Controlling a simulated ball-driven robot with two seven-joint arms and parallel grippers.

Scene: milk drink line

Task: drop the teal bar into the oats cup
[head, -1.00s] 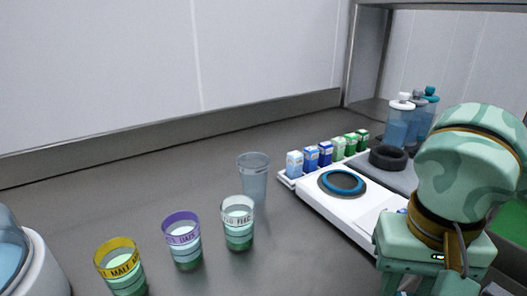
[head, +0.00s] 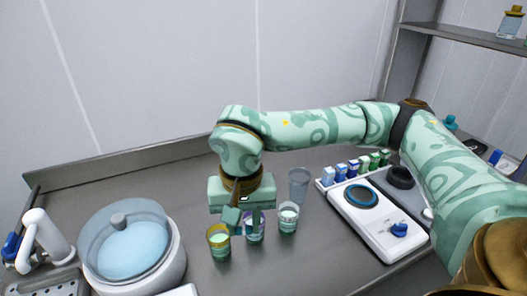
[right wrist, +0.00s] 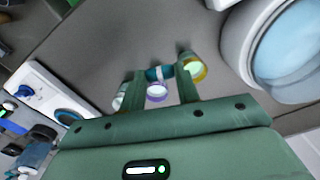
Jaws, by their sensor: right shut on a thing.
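The oats cup (head: 255,233), with a purple rim, stands on the counter between two other cups, partly hidden by my right gripper in the head view. Its purple ring (right wrist: 157,92) shows between the fingers in the right wrist view. My right gripper (head: 245,226) points down just above the cups. It is shut on the teal bar (right wrist: 154,74), which spans the gap between its fingertips in the right wrist view. The bar is hard to make out in the head view. In the wrist picture the bar appears beside the purple ring; its height above the cup is unclear. My left gripper is not in view.
A yellow-rimmed cup (head: 219,241) and a pale-rimmed cup (head: 288,218) flank the oats cup closely. An empty blue-grey cup (head: 299,184) stands behind. A lidded white pot (head: 135,262) is at left; a white scale (head: 372,222) and small cartons are at right.

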